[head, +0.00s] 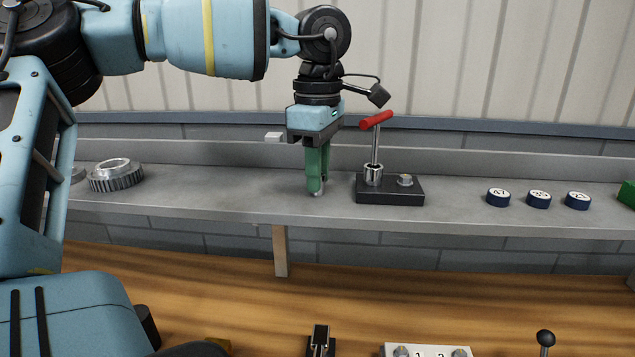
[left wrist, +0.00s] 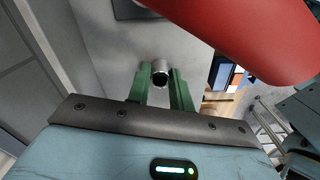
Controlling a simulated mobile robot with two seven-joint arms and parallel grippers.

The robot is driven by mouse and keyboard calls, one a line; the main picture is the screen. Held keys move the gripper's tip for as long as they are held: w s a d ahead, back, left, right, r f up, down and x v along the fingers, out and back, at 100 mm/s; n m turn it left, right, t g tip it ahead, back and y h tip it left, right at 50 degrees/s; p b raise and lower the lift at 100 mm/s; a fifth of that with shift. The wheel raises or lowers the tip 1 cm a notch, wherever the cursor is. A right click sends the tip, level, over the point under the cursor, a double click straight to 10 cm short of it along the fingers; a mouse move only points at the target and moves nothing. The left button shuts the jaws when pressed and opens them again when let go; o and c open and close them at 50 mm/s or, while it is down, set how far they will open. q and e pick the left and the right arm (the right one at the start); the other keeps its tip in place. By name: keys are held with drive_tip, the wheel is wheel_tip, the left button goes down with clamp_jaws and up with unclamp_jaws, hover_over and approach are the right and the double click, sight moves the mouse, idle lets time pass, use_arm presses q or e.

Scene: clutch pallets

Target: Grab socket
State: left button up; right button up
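The socket, a small silver cylinder, stands on the grey shelf (head: 232,190) and shows in the left wrist view (left wrist: 161,74) with its open top facing the camera. In the head view only a little of it (head: 317,193) shows below the fingertips. My left gripper (head: 315,186) points straight down over it with green fingers. In the left wrist view the fingertips (left wrist: 160,84) are on either side of the socket. I cannot tell whether they press on it. My right gripper is not in view.
Close right of the gripper is a black block (head: 390,197) with an upright red T-handle tool (head: 376,121). The handle looms large in the left wrist view (left wrist: 245,35). A gear (head: 116,176) lies left; three dark blue round pieces (head: 538,199) lie right. A wooden bench (head: 200,280) is below.

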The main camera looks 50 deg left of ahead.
use_arm(q)
clamp_jaws()
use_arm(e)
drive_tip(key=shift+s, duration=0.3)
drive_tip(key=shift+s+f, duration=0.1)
use_arm(q)
drive_tip(key=shift+r, duration=0.7)
drive_tip(key=shift+s+d+r+b, duration=0.1)
drive_tip(key=shift+s+r+b, duration=0.1)
drive_tip(key=shift+r, duration=0.35)
drive_tip(key=shift+s+r+b, duration=0.2)
drive_tip(key=shift+r, duration=0.35)
drive_tip(key=s+d+r+b, duration=0.1)
drive_tip(key=s, duration=1.4)
drive_tip(key=shift+d+r, duration=0.2)
drive_tip(key=shift+d, duration=0.2)
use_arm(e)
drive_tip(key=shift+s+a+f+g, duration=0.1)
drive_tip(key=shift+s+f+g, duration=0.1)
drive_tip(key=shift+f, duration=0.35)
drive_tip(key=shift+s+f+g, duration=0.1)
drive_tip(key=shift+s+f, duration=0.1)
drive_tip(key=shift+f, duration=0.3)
